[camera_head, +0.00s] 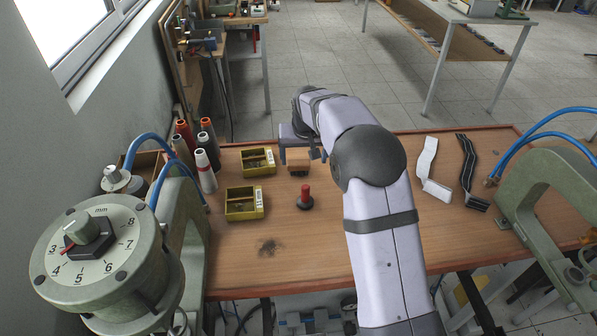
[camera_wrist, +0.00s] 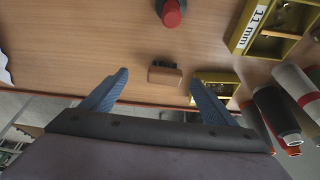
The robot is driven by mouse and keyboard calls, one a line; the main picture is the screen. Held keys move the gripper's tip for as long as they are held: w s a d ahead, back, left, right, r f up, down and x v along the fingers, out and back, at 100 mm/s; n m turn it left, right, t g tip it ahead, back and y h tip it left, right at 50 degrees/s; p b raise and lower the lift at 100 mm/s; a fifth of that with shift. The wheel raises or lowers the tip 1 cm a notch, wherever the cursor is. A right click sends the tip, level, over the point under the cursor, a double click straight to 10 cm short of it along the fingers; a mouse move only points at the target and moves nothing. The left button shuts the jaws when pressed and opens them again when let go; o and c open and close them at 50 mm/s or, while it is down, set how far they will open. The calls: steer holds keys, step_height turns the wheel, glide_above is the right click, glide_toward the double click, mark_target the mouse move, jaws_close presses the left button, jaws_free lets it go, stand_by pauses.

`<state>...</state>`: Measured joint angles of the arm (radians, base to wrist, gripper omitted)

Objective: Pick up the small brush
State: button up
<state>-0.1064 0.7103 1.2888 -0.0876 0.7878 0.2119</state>
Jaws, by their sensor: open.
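The small brush (camera_head: 298,164) has a brown wooden block and dark bristles underneath. It stands on the wooden table in the middle, right of the yellow bins. In the wrist view the brush (camera_wrist: 165,75) appears between and beyond my two blue fingertips. My gripper (camera_head: 300,152) is open and empty at the far side of the brush. In the wrist view my gripper (camera_wrist: 158,78) has its fingers spread on either side of the brush, with no visible contact. The exact height gap to the brush is hard to tell.
Yellow bins (camera_head: 258,161) (camera_head: 245,204) stand left of the brush. A red-topped black piece (camera_head: 305,198) stands nearer. Thread cones (camera_head: 205,172) stand at the left. A white strap (camera_head: 430,170) and black strap (camera_head: 469,176) lie right. Green machines flank the table.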

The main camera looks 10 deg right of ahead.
mark_target(299, 163)
steer(key=shift+w+a+f+p, duration=0.15)
steer(key=shift+w+f+p, duration=0.6)
steer(key=shift+f, duration=0.5)
steer(key=shift+w+a+f+p, duration=0.2)
steer(key=shift+w+f+p, duration=0.35)
steer(key=shift+w+f, duration=0.55)
steer(key=shift+w+a+f+p, duration=0.15)
steer(key=shift+w+f+p, duration=0.5)
steer(key=shift+f, duration=0.75)
steer(key=c, duration=1.2)
